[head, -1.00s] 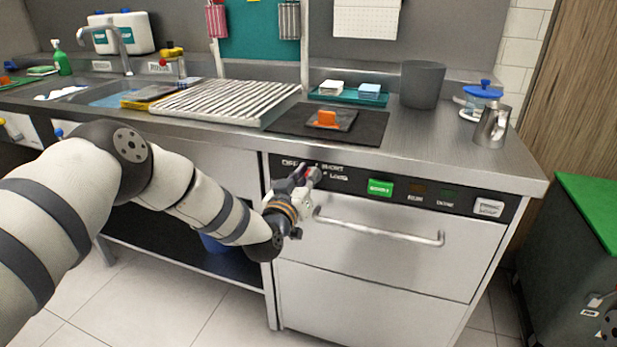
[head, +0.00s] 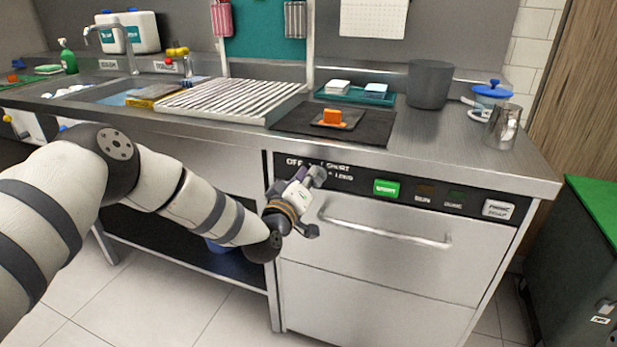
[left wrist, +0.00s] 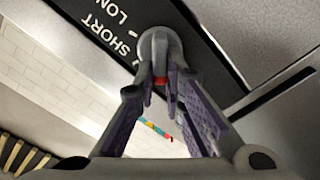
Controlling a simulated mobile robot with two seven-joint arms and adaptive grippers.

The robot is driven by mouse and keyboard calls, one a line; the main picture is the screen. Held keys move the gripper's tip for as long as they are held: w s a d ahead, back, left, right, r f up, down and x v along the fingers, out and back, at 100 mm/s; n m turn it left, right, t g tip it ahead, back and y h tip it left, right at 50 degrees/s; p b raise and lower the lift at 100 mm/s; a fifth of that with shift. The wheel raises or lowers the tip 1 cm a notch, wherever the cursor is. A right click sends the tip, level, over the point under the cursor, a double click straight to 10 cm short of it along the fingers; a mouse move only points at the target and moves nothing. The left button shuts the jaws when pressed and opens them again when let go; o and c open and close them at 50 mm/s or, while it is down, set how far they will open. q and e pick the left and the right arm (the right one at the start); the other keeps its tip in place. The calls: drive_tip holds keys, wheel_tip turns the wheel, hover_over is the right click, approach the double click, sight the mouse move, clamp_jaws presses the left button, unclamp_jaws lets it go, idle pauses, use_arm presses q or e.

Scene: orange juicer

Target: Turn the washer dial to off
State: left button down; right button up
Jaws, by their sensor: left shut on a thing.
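The washer dial is a grey round knob with a red mark. In the left wrist view the dial (left wrist: 160,48) sits between the fingertips of my left gripper (left wrist: 162,88), which is shut on it. In the head view my left gripper (head: 313,180) is at the upper left of the washer's (head: 380,250) front panel and largely hides the dial. "OFF", "SHORT" and "LONG" are printed around the dial, partly covered by the gripper. In the left wrist view "SHORT" and "LONG" show at upper left. The dial's exact setting is hard to tell. My right gripper is out of view.
The panel has a lit green button (head: 386,188) and a white button (head: 497,209) to the right. The steel counter (head: 450,155) overhangs above, holding a dark mat (head: 375,128) with an orange-handled item.

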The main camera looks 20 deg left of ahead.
use_arm(q)
drive_tip(key=shift+f, duration=0.25)
drive_tip(key=c, duration=1.7)
unclamp_jaws()
drive_tip(key=shift+r, duration=0.1)
drive_tip(key=s, duration=1.2)
drive_tip(key=shift+a, duration=0.2)
